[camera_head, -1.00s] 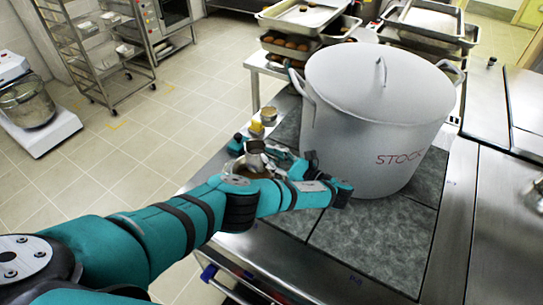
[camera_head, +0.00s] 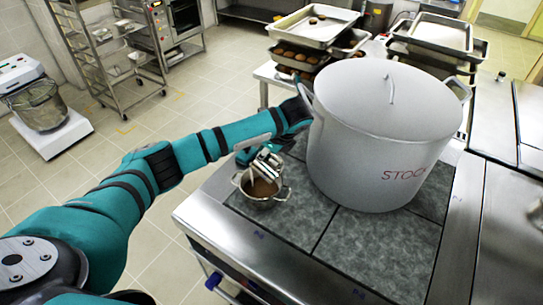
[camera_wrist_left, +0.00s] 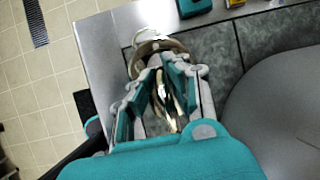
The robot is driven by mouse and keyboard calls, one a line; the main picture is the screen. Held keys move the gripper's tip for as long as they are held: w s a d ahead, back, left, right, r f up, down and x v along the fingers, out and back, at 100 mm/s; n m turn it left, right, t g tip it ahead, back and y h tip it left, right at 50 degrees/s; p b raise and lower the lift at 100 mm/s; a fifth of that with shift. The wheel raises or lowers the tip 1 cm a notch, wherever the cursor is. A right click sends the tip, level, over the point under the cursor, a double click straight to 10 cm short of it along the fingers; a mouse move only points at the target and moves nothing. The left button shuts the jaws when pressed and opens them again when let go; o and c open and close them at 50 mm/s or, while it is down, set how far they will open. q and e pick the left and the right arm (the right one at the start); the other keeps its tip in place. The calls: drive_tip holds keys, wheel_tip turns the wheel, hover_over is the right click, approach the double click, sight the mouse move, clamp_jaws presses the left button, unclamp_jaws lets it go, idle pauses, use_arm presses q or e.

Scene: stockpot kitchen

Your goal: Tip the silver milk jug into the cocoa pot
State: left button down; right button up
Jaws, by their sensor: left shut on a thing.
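The small silver cocoa pot (camera_head: 250,201), with brown cocoa in it, stands on the near left part of the dark cooktop. My left gripper (camera_head: 268,158) is shut on the silver milk jug (camera_head: 262,174) and holds it over the pot. The jug looks tipped with its mouth toward the cocoa; the gripper hides part of it. In the left wrist view the jug shows as a shiny piece (camera_wrist_left: 164,92) between the fingers, with the pot's rim (camera_wrist_left: 158,45) just past them. I cannot see any milk stream. My right gripper is not in view.
A large white stockpot (camera_head: 375,140) stands close to the right of my left gripper. Trays of buns (camera_head: 300,52) are at the back. In the left wrist view a teal item (camera_wrist_left: 194,7) and a yellow item (camera_wrist_left: 235,3) lie past the pot. The cooktop's front (camera_head: 375,245) is clear.

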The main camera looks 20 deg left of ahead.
use_arm(q)
drive_tip(key=shift+w+a+h, duration=0.1)
drive_tip(key=shift+a+h, duration=0.45)
drive_tip(key=shift+h, duration=0.05)
drive_tip(key=a+h, duration=0.1)
drive_tip(key=a+f+h, duration=0.1)
drive_tip(key=a+f+g+h, duration=0.1)
drive_tip(key=h, duration=0.1)
drive_tip(key=shift+w+a, duration=0.1)
drive_tip(key=shift+w, duration=0.2)
drive_tip(key=a+h+b, duration=0.1)
drive_tip(key=h+b, duration=0.1)
drive_tip(key=b, duration=0.1)
drive_tip(key=a+h+b, duration=0.2)
drive_tip(key=b, duration=0.1)
drive_tip(key=w+a+f+g+h+b, duration=0.1)
drive_tip(key=a+h+b, duration=0.1)
drive_tip(key=shift+b, duration=0.4)
drive_tip(key=shift+r, duration=0.1)
drive_tip(key=shift+m, duration=0.7)
idle(0.4)
